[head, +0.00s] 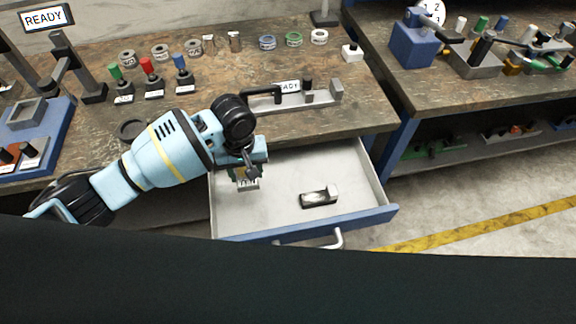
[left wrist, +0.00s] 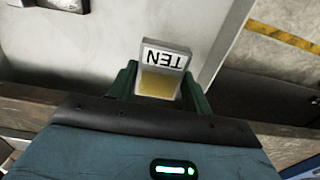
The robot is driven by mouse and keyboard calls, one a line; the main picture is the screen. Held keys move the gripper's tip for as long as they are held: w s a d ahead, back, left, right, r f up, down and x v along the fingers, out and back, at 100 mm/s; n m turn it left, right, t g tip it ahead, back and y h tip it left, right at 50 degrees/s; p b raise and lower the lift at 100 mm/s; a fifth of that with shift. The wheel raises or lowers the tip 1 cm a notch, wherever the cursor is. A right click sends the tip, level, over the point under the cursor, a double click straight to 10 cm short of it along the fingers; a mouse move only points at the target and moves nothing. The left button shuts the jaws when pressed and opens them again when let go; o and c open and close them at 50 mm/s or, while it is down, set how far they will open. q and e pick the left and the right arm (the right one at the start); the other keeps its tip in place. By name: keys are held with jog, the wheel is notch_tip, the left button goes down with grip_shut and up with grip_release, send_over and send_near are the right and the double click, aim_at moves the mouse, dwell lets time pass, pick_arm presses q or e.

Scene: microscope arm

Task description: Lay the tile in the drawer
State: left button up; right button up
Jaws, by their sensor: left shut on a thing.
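The tile (left wrist: 166,60) is a small grey block with a white label reading TEN, upside down in the left wrist view, and a yellow patch. My left gripper (head: 244,174) is shut on it, with a green finger on each side in the left wrist view (left wrist: 160,88). In the head view the tile (head: 248,185) hangs below the gripper, over the left part of the open drawer (head: 285,210). The drawer has a pale interior and a blue front. Whether the tile touches the drawer floor I cannot tell. My right gripper is not in view.
A small metal block with a dark face (head: 319,196) lies in the drawer, right of the tile. The worktop (head: 215,75) overhangs the drawer's back and carries several coloured toggles and rings.

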aim_at(252, 196)
pick_arm(q)
jog(key=shift+w+d+r, duration=0.1)
jog(key=shift+w+r, duration=0.05)
jog(key=shift+w, duration=0.05)
notch_tip(252, 196, down, 10)
jog(key=shift+r+b, duration=0.15)
jog(key=shift+b, duration=0.7)
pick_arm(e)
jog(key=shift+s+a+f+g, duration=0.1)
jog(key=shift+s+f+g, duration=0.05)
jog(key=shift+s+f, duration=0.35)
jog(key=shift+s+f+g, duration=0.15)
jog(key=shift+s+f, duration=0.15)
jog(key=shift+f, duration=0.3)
pick_arm(q)
jog(key=shift+f, duration=0.3)
jog(key=o, duration=1.4)
notch_tip(252, 196, up, 11)
jog(key=shift+p, duration=1)
jog(key=shift+r, duration=0.6)
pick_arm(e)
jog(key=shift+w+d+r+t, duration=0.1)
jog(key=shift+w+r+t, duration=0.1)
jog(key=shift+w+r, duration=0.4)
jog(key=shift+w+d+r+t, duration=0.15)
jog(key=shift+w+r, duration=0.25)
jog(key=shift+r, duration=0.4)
